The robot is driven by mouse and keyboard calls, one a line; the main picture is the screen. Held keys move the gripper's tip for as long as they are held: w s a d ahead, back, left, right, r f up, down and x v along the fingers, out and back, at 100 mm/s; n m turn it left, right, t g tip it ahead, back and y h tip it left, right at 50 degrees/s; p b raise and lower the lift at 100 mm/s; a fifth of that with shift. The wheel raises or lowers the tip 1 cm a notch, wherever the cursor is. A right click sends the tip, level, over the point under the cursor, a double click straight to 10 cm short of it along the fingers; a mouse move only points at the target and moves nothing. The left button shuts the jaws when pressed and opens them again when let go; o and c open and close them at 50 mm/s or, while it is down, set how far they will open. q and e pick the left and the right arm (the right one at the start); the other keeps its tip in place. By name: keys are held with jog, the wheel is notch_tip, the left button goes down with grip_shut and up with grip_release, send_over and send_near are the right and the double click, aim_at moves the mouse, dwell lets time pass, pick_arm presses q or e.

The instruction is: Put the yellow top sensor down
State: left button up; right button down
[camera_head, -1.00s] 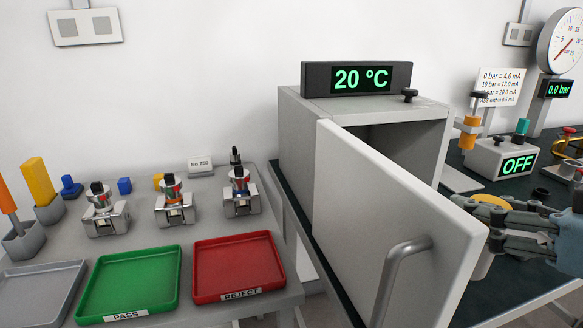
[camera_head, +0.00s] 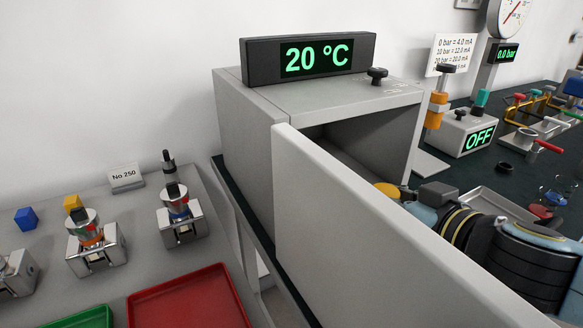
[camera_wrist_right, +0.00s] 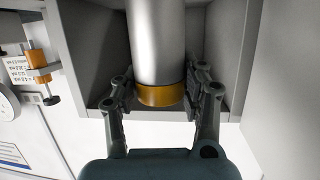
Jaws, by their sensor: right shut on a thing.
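The yellow top sensor (camera_wrist_right: 158,50) is a silver cylinder with a yellow end in the right wrist view. My right gripper (camera_wrist_right: 158,92) is shut around its yellow end, one finger on each side. The silver body points into the open grey chamber. In the head view only the sensor's yellow top (camera_head: 387,190) shows, beside my right gripper (camera_head: 408,196). The chamber door hides part of the gripper and the rest of the sensor. My left gripper is in neither view.
The grey chamber (camera_head: 243,135) reads 20 °C and its open door (camera_head: 370,250) stands between the left bench and my right arm. A box (camera_head: 470,138) reads OFF. A red tray (camera_head: 190,300) and clamped sensors (camera_head: 95,240) are at left.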

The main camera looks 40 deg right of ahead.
jog(key=shift+w+d+r, duration=0.1)
jog(key=shift+w+d, duration=0.1)
jog(key=shift+w, duration=0.4)
jog(key=shift+w+d+r, duration=0.1)
jog(key=shift+w+d, duration=0.05)
jog(key=shift+w, duration=0.45)
jog(key=shift+r+p+x, duration=0.2)
jog(key=shift+p+x, duration=0.05)
jog(key=shift+x, duration=2.35)
jog(key=shift+r+p+x, duration=0.15)
jog(key=shift+p+x, duration=0.15)
jog(key=shift+x, duration=2.3)
jog(key=shift+r+p+x, duration=0.2)
jog(key=shift+p+x, duration=0.05)
jog(key=shift+x, duration=2.35)
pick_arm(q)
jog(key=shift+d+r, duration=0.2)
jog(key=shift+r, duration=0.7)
pick_arm(e)
jog(key=shift+w+d, duration=0.1)
jog(key=shift+w, duration=0.1)
jog(key=c, duration=1.2)
grip_release()
jog(key=shift+f, duration=0.15)
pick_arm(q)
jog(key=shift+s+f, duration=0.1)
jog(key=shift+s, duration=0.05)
pick_arm(e)
jog(key=o, duration=0.5)
